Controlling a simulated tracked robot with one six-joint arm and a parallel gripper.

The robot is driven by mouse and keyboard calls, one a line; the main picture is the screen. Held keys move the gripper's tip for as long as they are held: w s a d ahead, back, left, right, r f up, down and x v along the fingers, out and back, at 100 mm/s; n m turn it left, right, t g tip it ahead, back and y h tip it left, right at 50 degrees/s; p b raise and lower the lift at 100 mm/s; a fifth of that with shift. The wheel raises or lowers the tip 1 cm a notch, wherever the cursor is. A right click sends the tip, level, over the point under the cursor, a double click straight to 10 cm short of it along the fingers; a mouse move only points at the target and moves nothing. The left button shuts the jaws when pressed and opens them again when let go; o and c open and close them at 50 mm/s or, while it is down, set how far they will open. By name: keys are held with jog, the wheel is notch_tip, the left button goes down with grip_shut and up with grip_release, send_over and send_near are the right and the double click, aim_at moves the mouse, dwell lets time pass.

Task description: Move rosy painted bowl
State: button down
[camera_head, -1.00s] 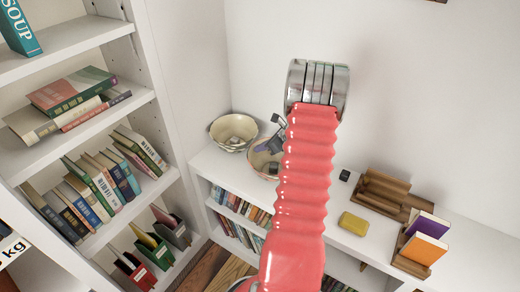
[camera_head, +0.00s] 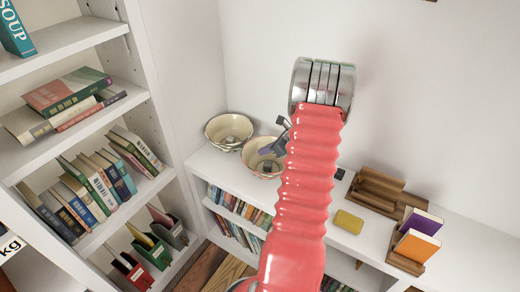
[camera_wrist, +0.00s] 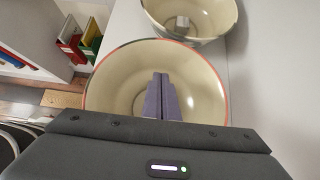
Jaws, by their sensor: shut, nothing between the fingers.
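The rosy painted bowl (camera_head: 254,168), cream inside with a thin reddish rim, stands on top of the low white bookcase, partly behind my arm. It fills the middle of the wrist view (camera_wrist: 105,95). My gripper (camera_wrist: 160,76) has its two grey-purple fingers together, pointing down into the bowl's opening with nothing between them. Whether the fingertips touch the bowl's bottom cannot be told. In the head view my gripper (camera_head: 266,150) is over the bowl, partly hidden by my red arm.
A yellow object (camera_head: 348,221), a wooden rack (camera_head: 378,190) and books in a holder (camera_head: 417,245) are to the right. A tall bookshelf (camera_head: 75,122) stands left.

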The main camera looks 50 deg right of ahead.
jog(key=v, duration=0.9)
jog(key=shift+w+r, duration=0.1)
jog(key=shift+r, duration=0.05)
dwell(0.4)
jog(key=s+a+f+n, duration=0.1)
jog(key=s+a+n+g, duration=0.1)
jog(key=a+n, duration=0.1)
jog(key=s+a+f+n+y, duration=0.1)
jog(key=n, duration=0.1)
jog(key=shift+s+a+f+g, duration=0.15)
jog(key=shift+a+f+g, duration=0.15)
jog(key=shift+a, duration=0.1)
jog(key=a+r+n, duration=0.7)
jog(key=a+n, duration=0.3)
jog(key=a, duration=0.5)
jog(key=s+a+r+n+g+h, duration=0.1)
jog(key=a+r+n, duration=0.7)
jog(key=a, duration=0.8)
jog(key=s+a+r+n, duration=0.1)
jog(key=a+r+n, duration=0.7)
jog(key=a+n, duration=0.4)
jog(key=a, duration=0.3)
jog(key=shift+a+g+h, duration=0.25)
jog(key=shift+g+h, duration=0.15)
